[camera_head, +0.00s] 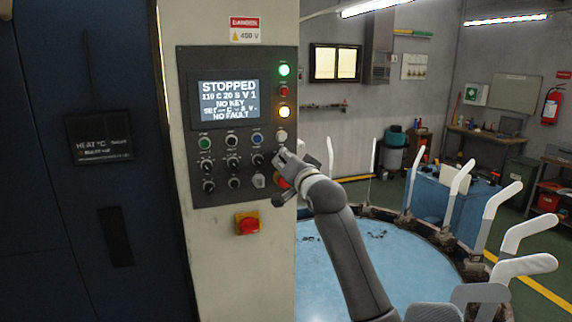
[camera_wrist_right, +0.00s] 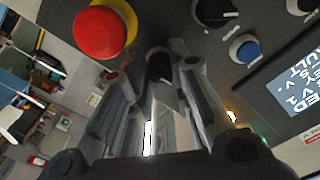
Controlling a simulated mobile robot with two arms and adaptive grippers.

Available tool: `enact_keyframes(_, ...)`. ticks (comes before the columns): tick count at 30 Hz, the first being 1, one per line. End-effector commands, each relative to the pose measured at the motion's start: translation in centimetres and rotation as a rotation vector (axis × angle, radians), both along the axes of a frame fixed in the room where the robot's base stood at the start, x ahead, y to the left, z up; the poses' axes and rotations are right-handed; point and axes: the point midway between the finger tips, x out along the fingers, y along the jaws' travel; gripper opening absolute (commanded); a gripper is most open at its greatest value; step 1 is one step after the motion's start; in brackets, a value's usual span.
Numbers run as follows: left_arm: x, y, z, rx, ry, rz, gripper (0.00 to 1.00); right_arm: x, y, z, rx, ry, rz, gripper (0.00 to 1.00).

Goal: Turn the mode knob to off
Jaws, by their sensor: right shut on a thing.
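The control panel (camera_head: 196,100) stands upright on the cream cabinet, with rows of knobs and buttons under a lit screen (camera_head: 228,99) that reads STOPPED. My right gripper (camera_head: 281,158) is at the panel's right side, above the red emergency button. In the right wrist view my gripper (camera_wrist_right: 160,78) is shut on a black knob (camera_wrist_right: 159,63), its fingers on either side. The knob's label and pointer are hidden, so I cannot read its setting or confirm that it is the mode knob. My left gripper is not in view.
The red emergency button (camera_wrist_right: 100,33) lies close beside the gripper, and a blue button (camera_wrist_right: 244,49) is on the other side. A red and yellow switch (camera_head: 247,223) sits below the panel. White boarding forms (camera_head: 503,208) ring the blue round table (camera_head: 345,265).

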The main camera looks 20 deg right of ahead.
Motion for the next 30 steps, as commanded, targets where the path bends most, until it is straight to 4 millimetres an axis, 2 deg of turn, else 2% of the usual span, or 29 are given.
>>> enact_keyframes(1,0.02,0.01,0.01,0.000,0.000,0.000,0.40,-0.04,-0.11,0.48,0.026,-0.009,-0.002,0.00)
enact_keyframes(9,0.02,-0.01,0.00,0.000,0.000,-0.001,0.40,-0.06,-0.16,0.54,0.100,-0.008,-0.002,0.00)
enact_keyframes(23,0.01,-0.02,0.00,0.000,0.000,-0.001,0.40,-0.08,-0.26,0.65,0.111,-0.010,-0.004,0.00)
enact_keyframes(24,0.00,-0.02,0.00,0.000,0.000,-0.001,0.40,-0.08,-0.25,0.66,0.111,-0.010,-0.004,0.23)
enact_keyframes(28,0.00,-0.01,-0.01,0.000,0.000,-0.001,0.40,-0.06,-0.20,0.54,0.111,-0.008,-0.003,0.40)
enact_keyframes(30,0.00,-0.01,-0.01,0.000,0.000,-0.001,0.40,-0.05,-0.16,0.44,0.111,-0.006,-0.003,0.42)
